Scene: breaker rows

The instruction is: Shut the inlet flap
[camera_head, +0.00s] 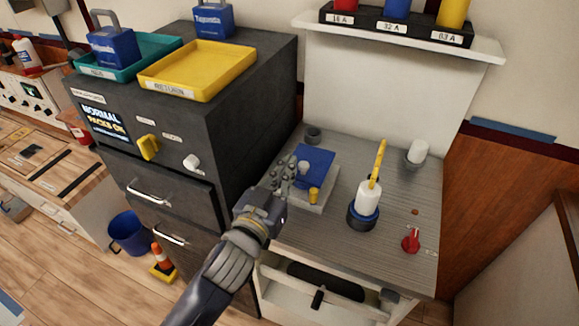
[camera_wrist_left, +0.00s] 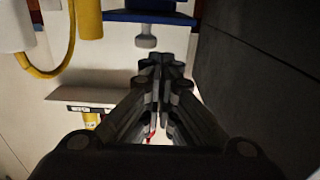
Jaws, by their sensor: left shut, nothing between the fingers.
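The likely inlet flap is a blue panel (camera_head: 316,160) with a small grey knob, on a low light-grey box (camera_head: 318,201) on the counter. In the left wrist view the blue panel (camera_wrist_left: 150,17) shows nearly edge-on at the top, with its grey knob (camera_wrist_left: 146,41) facing my fingers. I cannot tell its exact angle. My left gripper (camera_head: 287,172) is beside the panel's left side, close to the knob. Its fingers are shut and empty, and in the wrist view the fingertips (camera_wrist_left: 162,65) lie just below the knob. Contact cannot be told. My right gripper is not in view.
A dark cabinet (camera_head: 262,110) with yellow (camera_head: 205,90) and teal trays stands close on the left.

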